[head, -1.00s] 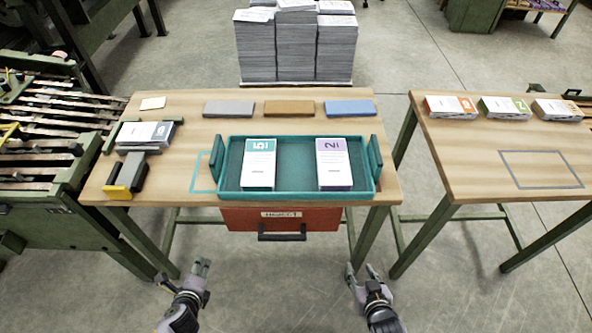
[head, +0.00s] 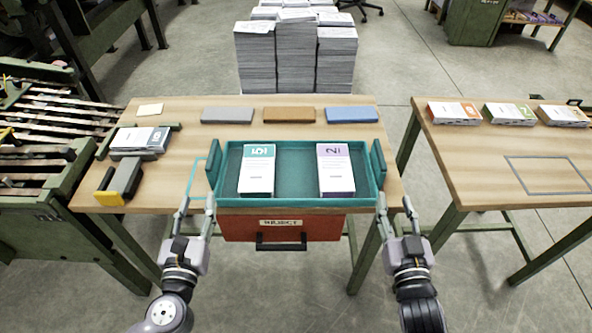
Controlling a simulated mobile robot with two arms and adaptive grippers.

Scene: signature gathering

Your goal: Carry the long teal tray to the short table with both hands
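The long teal tray (head: 295,203) lies on the near table with an upright handle at each short end. It holds a teal-labelled booklet stack (head: 257,172) and a purple-labelled one (head: 336,172). A teal outline (head: 196,176) shows on the tabletop at its left. My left gripper (head: 195,204) is open and empty, just in front of the tray's left end. My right gripper (head: 395,203) is open and empty, just in front of the right end. Neither is around a handle. The table at right (head: 480,180) bears a grey rectangular outline (head: 555,174).
Three booklet stacks, orange (head: 453,112), green (head: 509,114) and another (head: 562,115), line the right table's back. Grey, brown (head: 289,115) and blue blocks lie behind the tray. A red reject drawer (head: 283,228) hangs below it. A floor gap separates the tables.

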